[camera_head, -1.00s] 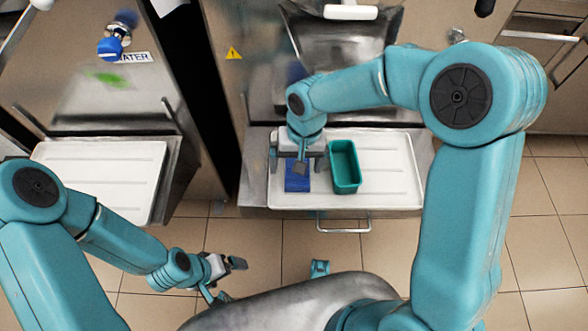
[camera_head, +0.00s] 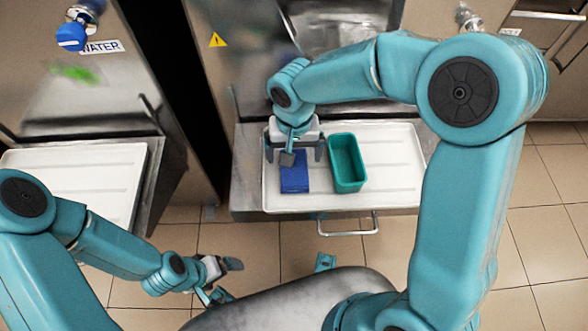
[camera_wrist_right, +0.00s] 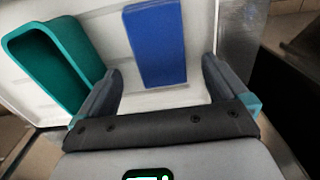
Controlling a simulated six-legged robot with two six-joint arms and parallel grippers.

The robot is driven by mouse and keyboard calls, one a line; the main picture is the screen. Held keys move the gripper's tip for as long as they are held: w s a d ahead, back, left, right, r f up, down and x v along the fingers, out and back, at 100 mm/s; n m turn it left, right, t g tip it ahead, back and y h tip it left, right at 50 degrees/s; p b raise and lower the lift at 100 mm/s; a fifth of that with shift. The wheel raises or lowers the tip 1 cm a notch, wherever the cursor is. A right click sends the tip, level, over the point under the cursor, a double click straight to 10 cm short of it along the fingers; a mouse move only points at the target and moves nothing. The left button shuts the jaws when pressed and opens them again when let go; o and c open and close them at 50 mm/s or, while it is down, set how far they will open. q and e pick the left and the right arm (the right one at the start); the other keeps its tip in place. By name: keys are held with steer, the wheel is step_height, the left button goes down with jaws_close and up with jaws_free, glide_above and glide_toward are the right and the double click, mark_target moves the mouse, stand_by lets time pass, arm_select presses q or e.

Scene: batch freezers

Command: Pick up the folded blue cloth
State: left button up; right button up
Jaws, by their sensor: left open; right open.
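The folded blue cloth (camera_head: 295,178) lies flat on a white tray (camera_head: 390,198), left of a green bin. My right gripper (camera_head: 294,157) is open above the far part of the cloth, with a finger toward each side of it. In the right wrist view the cloth (camera_wrist_right: 155,45) lies ahead of and between the two open fingers (camera_wrist_right: 160,78), with no visible contact. My left gripper (camera_head: 222,280) is open and empty, low at the front left over the floor.
The green bin (camera_head: 347,162) stands on the tray just right of the cloth; in the wrist view it is close to a finger. A metal handle (camera_head: 347,226) sticks out below the tray's front edge. A second white tray (camera_head: 75,180) is at left.

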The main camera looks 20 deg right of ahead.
mark_target(294, 165)
step_height(294, 165, down, 4)
steer(key=shift+f+b, duration=0.1)
steer(key=shift+b, duration=0.5)
steer(key=c, duration=1.2)
steer(key=shift+s+a+r+p, duration=0.1)
steer(key=shift+s+r+p, duration=0.1)
steer(key=shift+r+p, duration=0.3)
step_height(294, 165, up, 7)
steer(key=shift+f+p, duration=0.1)
steer(key=shift+p, duration=0.9)
steer(key=s+a, duration=0.1)
steer(key=s, duration=0.5)
steer(key=s+a, duration=0.2)
steer(key=s, duration=0.4)
steer(key=s+a, duration=0.2)
steer(key=s, duration=0.5)
steer(key=shift+a+f, duration=0.15)
steer(key=shift+f, duration=0.2)
